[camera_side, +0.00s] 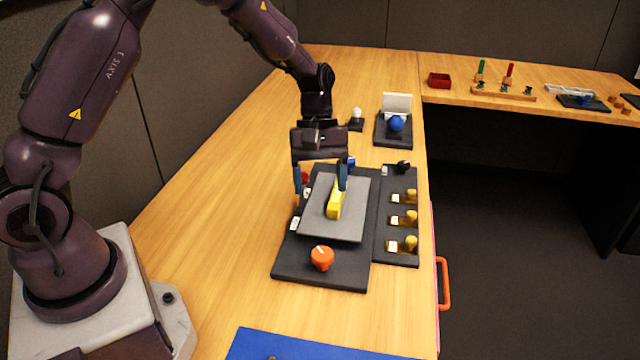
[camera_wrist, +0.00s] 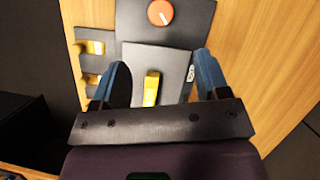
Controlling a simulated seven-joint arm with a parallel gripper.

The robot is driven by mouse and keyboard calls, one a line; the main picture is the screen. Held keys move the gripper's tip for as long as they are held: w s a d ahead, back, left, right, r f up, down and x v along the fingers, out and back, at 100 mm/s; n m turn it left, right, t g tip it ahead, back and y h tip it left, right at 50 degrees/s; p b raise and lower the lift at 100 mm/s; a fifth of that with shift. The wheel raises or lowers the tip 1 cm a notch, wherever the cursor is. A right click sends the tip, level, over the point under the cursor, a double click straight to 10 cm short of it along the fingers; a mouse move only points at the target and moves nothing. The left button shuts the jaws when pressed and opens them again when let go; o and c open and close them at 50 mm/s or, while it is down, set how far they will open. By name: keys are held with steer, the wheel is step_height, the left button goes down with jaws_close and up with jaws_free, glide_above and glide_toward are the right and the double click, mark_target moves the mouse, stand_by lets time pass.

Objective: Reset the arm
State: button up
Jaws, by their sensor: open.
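My gripper (camera_side: 320,188) is open and empty, pointing down over the far part of the dark panel (camera_side: 320,273). Its two blue fingers stand apart in the wrist view (camera_wrist: 161,72). A yellow handle (camera_side: 334,206) rises from the grey plate (camera_side: 348,232) on the panel, close to the right finger in the side view. The handle also shows in the wrist view (camera_wrist: 152,88), between the fingers and apart from both. An orange knob (camera_side: 321,258) sits at the panel's near end. A red piece and a blue piece are partly hidden behind my fingers.
A strip with several yellow-topped switches (camera_side: 411,218) lies right of the panel. A blue trackball (camera_side: 396,124) and a white knob (camera_side: 357,113) stand behind. An orange drawer handle (camera_side: 443,284) juts from the table's right side. A blue mat (camera_side: 290,345) lies in front. The left tabletop is clear.

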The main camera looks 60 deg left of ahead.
steer(key=s+d+r+m+t+y, duration=0.1)
steer(key=s+r+m+t+y, duration=0.3)
steer(key=s+r+m+t, duration=0.3)
steer(key=s+r+m, duration=0.5)
steer(key=s+r, duration=0.7)
steer(key=shift+s+m+t, duration=0.3)
steer(key=shift+s, duration=0.05)
steer(key=shift+d+r, duration=0.1)
stand_by(1.9)
